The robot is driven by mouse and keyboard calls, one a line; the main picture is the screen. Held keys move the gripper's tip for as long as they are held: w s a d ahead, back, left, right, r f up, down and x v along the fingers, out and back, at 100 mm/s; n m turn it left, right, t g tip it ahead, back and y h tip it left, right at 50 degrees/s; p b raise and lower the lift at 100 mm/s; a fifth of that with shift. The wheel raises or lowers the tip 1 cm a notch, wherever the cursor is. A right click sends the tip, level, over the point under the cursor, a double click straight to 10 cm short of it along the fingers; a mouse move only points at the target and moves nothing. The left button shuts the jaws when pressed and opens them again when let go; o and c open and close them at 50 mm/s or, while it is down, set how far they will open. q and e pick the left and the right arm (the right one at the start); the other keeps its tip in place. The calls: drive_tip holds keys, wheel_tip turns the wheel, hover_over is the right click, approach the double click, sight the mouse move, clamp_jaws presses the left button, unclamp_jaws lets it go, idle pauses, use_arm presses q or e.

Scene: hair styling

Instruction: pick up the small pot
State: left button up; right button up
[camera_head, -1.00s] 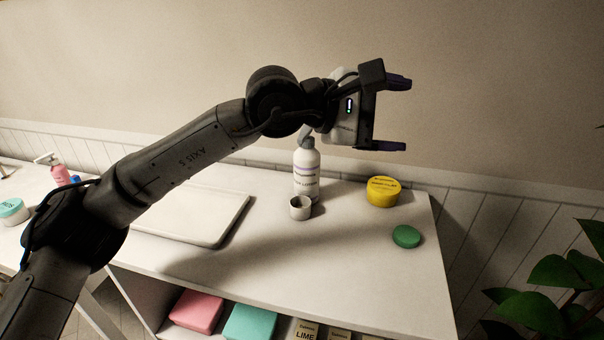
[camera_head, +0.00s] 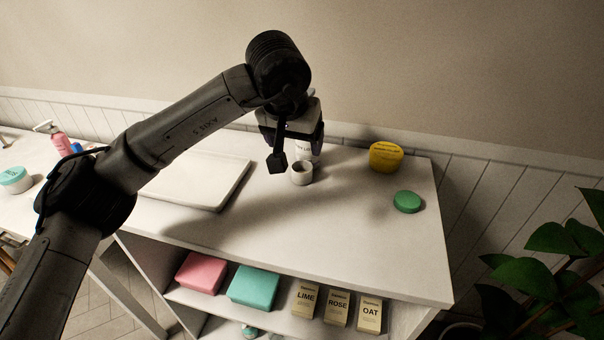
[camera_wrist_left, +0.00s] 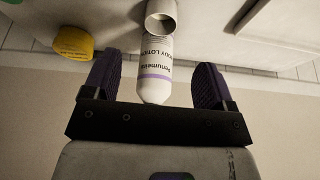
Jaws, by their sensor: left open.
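The small pot (camera_head: 301,174) is a pale grey round cup with a dark inside, upright on the white table top. It also shows in the left wrist view (camera_wrist_left: 161,18), at the top edge. A white lotion bottle (camera_head: 306,150) stands behind it, mostly hidden by my left gripper in the head view. In the left wrist view the bottle (camera_wrist_left: 154,68) shows between the fingers. My left gripper (camera_wrist_left: 157,64) is open and empty, its fingers apart. In the head view my left gripper (camera_head: 292,130) hangs above and behind the pot. My right gripper is not in view.
A yellow tub (camera_head: 386,157) and a green round lid or tin (camera_head: 407,202) are to the right. A white tray (camera_head: 205,205) lies to the left. The table front is clear. Pink and teal blocks and labelled boxes (camera_head: 337,308) sit on the shelf below.

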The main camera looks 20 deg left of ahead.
sight(302, 168)
use_arm(q)
drive_tip(key=x, duration=1.1)
drive_tip(key=shift+w+a+f, duration=0.1)
drive_tip(key=shift+w+f, duration=0.05)
drive_tip(key=shift+w, duration=0.1)
drive_tip(key=c, duration=1)
drive_tip(key=shift+c, duration=0.2)
